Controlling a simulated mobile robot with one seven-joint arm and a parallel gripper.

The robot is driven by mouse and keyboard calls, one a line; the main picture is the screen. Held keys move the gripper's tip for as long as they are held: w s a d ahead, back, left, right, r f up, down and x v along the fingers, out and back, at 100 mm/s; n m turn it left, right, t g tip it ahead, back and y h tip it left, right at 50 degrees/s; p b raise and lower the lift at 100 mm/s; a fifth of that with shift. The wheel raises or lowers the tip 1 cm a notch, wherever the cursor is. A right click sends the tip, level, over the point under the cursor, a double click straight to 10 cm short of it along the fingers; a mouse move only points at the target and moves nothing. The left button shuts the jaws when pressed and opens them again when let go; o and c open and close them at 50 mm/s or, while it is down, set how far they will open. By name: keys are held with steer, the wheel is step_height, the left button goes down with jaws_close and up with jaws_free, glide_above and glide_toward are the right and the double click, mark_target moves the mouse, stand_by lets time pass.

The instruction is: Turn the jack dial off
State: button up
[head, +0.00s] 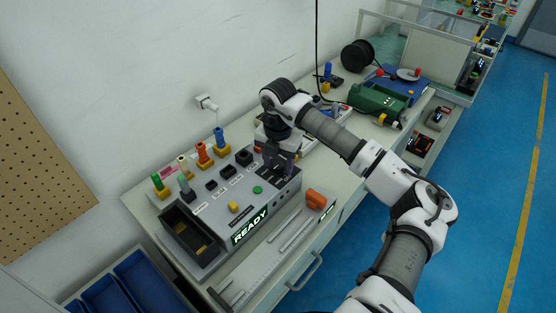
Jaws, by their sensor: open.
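A grey test box (215,262) stands on the bench with a lit READY display (250,227) on its sloped front. Its top carries several black square parts, small labels, a yellow button (233,207) and a green button (257,189). I cannot tell which part is the jack dial; it may be hidden behind my gripper. My gripper (277,172) points down over the right end of the box top, with its fingers apart. I see nothing held between them, and I cannot tell whether they touch the box.
Several coloured plug-like pieces (203,153) stand along the box's back edge. An orange block (316,199) sits at the box's right front. A green machine (379,101) and a black spool (357,55) stand farther right. The blue floor (480,190) is clear.

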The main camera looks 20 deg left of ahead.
steer(key=shift+c, duration=0.2)
steer(key=c, duration=0.9)
steer(key=shift+c, duration=0.2)
steer(key=shift+f+n+b, duration=0.15)
steer(key=shift+n+b, duration=0.15)
steer(key=shift+b, duration=0.25)
steer(key=n+b, duration=0.2)
steer(key=b, duration=0.1)
steer(key=shift+f+n+b, duration=0.15)
steer(key=shift+n+b, duration=0.15)
steer(key=shift+b, duration=0.1)
steer(key=n+b, duration=0.8)
steer(key=n, duration=0.2)
steer(key=shift+r, duration=0.2)
steer(key=n+b, duration=0.1)
steer(key=n, duration=0.3)
steer(key=shift+r+n, duration=0.1)
steer(key=shift+n, duration=0.2)
